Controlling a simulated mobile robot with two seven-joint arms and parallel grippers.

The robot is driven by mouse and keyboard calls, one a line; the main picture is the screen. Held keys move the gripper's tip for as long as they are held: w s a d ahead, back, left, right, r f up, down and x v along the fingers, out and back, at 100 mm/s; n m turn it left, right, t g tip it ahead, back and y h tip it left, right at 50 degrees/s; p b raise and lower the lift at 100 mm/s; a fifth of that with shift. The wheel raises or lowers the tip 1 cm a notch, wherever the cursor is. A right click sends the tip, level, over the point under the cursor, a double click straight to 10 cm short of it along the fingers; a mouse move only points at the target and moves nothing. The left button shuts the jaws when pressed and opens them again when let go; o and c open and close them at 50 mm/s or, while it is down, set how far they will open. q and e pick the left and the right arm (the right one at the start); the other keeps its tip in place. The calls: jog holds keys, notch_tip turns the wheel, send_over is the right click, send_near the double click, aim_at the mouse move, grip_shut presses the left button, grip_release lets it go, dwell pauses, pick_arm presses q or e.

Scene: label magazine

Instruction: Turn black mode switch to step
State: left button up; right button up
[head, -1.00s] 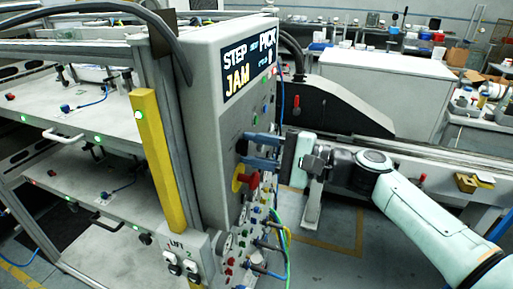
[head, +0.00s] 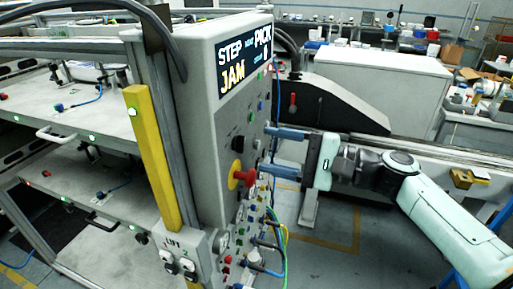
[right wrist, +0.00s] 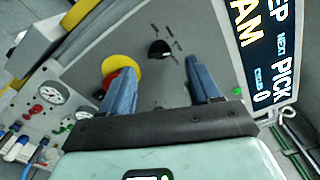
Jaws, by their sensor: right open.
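The black mode switch (head: 239,143) is a dark round knob on the grey control panel (head: 208,125), above a red knob on a yellow disc (head: 238,176). In the right wrist view the switch (right wrist: 160,48) shows ahead, between the lines of my two fingers and past their tips. Small marks lie beside it, too small to read. My right gripper (head: 266,150) is open and empty, to the right of the panel and apart from the switch; its blue fingers also show in the right wrist view (right wrist: 162,70). My left gripper is not in view.
The panel's display (head: 244,63) reads STEP, NEXT, PICK and JAM. Several small buttons, gauges and cables crowd the panel below the red knob (head: 234,172). A yellow post (head: 155,160) and shelves stand left. Open floor (head: 330,240) lies below my right arm.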

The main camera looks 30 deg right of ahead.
jog(key=v, duration=0.8)
jog(key=shift+s+d, duration=0.2)
jog(key=shift+s, duration=0.05)
